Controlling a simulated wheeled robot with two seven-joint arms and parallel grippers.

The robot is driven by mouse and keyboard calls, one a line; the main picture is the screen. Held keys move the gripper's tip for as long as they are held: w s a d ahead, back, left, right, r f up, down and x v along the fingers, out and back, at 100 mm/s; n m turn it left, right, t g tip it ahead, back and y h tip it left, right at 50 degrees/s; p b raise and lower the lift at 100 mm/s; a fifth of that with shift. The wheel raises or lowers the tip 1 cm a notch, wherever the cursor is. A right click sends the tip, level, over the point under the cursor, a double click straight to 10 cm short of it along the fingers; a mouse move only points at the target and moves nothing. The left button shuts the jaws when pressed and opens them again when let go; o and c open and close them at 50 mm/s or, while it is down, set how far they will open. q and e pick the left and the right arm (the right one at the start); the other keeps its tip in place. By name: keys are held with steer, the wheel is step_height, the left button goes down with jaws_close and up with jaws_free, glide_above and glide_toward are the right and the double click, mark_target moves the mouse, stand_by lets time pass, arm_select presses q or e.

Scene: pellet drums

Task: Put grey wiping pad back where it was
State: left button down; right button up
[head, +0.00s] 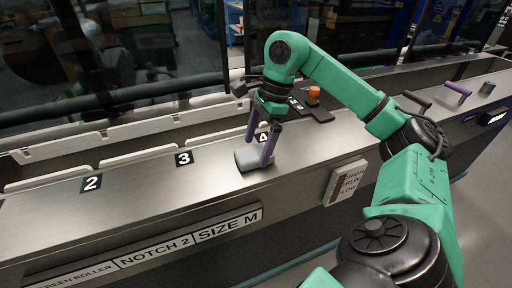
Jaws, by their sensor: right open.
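The grey wiping pad (244,160) lies on the steel counter top near its front edge, just in front of the number 4 label. My right gripper (258,153) reaches down over it from the right. Its two purple fingers are apart, one on the far side and one over the near right part of the pad. The fingers look open; whether they touch the pad I cannot tell. My left gripper is not in view.
The steel counter (130,205) is bare to the left, with labels 2 (91,183) and 3 (184,158) along a pale rail. An orange knob (314,91) stands behind my gripper. A black handle (417,100) and purple handle (458,89) stand farther right. Glass panels rise behind.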

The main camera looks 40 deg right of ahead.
steer(key=p+v, duration=0.4)
steer(key=v, duration=0.6)
steer(key=shift+r, duration=0.2)
steer(key=shift+d, duration=0.1)
